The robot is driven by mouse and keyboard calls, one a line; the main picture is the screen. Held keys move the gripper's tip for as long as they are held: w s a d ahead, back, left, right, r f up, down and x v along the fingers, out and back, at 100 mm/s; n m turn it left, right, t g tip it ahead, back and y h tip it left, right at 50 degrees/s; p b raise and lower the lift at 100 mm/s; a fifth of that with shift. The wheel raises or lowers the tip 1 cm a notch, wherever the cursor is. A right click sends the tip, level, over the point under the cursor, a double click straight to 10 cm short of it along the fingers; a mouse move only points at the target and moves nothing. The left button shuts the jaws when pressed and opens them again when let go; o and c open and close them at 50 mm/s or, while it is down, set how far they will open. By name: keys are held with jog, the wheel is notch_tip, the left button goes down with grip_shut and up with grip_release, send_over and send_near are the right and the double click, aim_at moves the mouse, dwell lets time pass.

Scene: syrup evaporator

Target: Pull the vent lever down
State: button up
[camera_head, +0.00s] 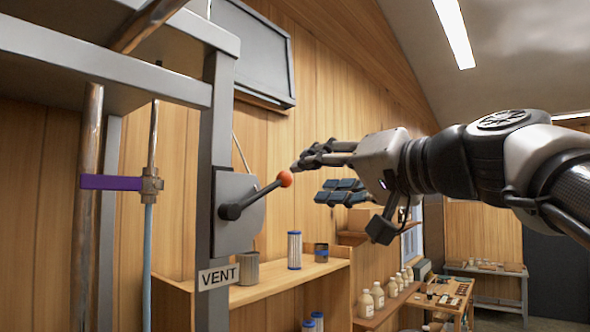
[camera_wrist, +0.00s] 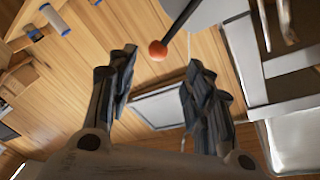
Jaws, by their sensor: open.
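The vent lever (camera_head: 262,193) is a dark rod with an orange-red ball knob (camera_head: 286,179). It slants up to the right from a grey plate (camera_head: 236,213) on a grey post, above a "VENT" sign (camera_head: 218,277). My gripper (camera_head: 318,176) is open and empty, just right of the knob in the head view. In the wrist view the knob (camera_wrist: 158,50) shows beyond and between the lines of the two open fingers (camera_wrist: 160,88). No finger visibly grips the knob; the exact depth gap is hard to tell.
A purple-handled valve (camera_head: 112,183) sits on a pipe left of the post. A wooden shelf (camera_head: 290,282) with a cup and a striped cylinder stands below the lever. A grey framed panel (camera_head: 250,50) hangs above. A workbench (camera_head: 445,297) is farther back.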

aim_at(290, 178)
jog(key=p+x, duration=0.4)
jog(key=x, duration=0.5)
jog(key=shift+w, duration=0.25)
jog(key=shift+w+a, duration=0.2)
jog(key=shift+w, duration=0.15)
jog(key=shift+s, duration=0.1)
grip_shut()
